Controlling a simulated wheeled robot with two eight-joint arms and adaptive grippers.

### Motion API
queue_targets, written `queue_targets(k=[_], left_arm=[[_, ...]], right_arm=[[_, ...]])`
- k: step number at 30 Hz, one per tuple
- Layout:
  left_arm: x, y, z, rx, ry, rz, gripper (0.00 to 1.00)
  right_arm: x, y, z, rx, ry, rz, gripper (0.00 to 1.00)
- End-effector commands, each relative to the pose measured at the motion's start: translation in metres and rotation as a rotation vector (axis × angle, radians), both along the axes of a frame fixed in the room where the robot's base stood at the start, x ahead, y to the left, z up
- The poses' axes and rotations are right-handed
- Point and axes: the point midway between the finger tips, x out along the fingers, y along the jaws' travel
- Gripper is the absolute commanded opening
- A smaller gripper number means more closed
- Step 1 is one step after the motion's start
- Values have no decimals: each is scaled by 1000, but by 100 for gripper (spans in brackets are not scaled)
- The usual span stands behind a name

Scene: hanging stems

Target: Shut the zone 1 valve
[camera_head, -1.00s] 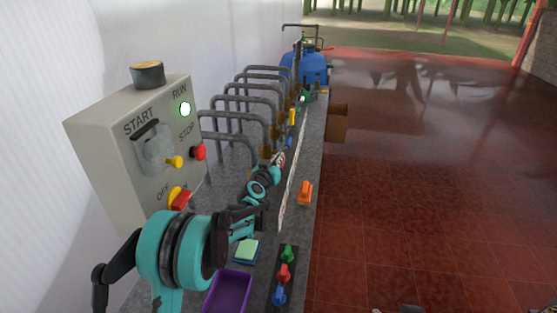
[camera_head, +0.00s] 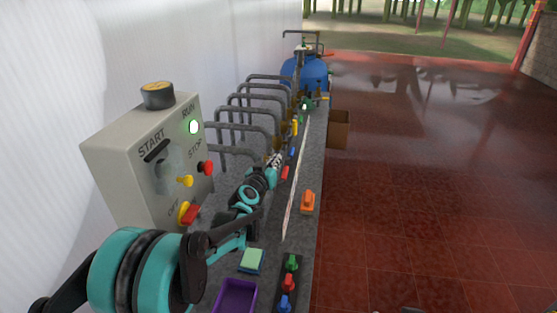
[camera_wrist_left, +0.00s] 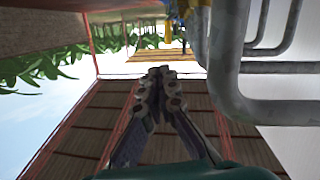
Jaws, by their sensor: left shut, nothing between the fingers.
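A row of grey bent pipes (camera_head: 240,132) runs along the wall side of the bench. Small coloured handles stand at their bench ends: red (camera_head: 285,173), blue (camera_head: 291,153) and yellow (camera_head: 294,128). I cannot read which one is zone 1. My left gripper (camera_head: 276,159) is shut and empty, just left of the red handle in the head view. Whether it touches anything is unclear. In the left wrist view its fingertips (camera_wrist_left: 158,72) are together, with a large grey pipe (camera_wrist_left: 228,60) close to their right. My right gripper is not in view.
A control box (camera_head: 150,160) with a lit green light stands at the left by the wall. An orange-handled item (camera_head: 308,201), a green sponge (camera_head: 251,261), a purple tray (camera_head: 234,298) and a coloured knob strip (camera_head: 288,284) lie nearer.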

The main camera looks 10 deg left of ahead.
Motion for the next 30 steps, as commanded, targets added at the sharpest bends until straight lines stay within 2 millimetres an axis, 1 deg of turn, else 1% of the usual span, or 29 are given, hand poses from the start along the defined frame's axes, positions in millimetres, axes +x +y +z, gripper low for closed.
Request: queue_targets(k=[1, 3, 6, 8, 12, 15, 20, 23, 25, 28, 30], left_arm=[[-6, 2, 6, 0, 0, 2, 0], [-13, 3, 10, 1, 0, 1, 0], [-19, 4, 12, 1, 1, 3, 0], [-23, 3, 6, 0, 6, 10, 0], [-36, 1, -18, -10, 15, 49, 0], [-45, -2, -29, -22, 8, 74, 0], [-52, -4, -35, -35, -8, 95, 0], [-49, -5, -35, -38, -10, 98, 0], [-41, -5, -36, -39, -10, 98, 0], [-24, -6, -38, -40, -10, 98, 0], [-9, -7, -40, -39, -10, 98, 0]], right_arm=[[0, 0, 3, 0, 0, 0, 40], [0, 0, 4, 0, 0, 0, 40], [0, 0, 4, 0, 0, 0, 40], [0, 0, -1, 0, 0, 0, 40], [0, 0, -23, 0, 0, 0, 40], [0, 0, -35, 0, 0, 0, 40], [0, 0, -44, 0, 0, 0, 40], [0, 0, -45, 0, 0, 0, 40], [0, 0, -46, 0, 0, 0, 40], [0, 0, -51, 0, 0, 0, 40], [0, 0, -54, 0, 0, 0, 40]])
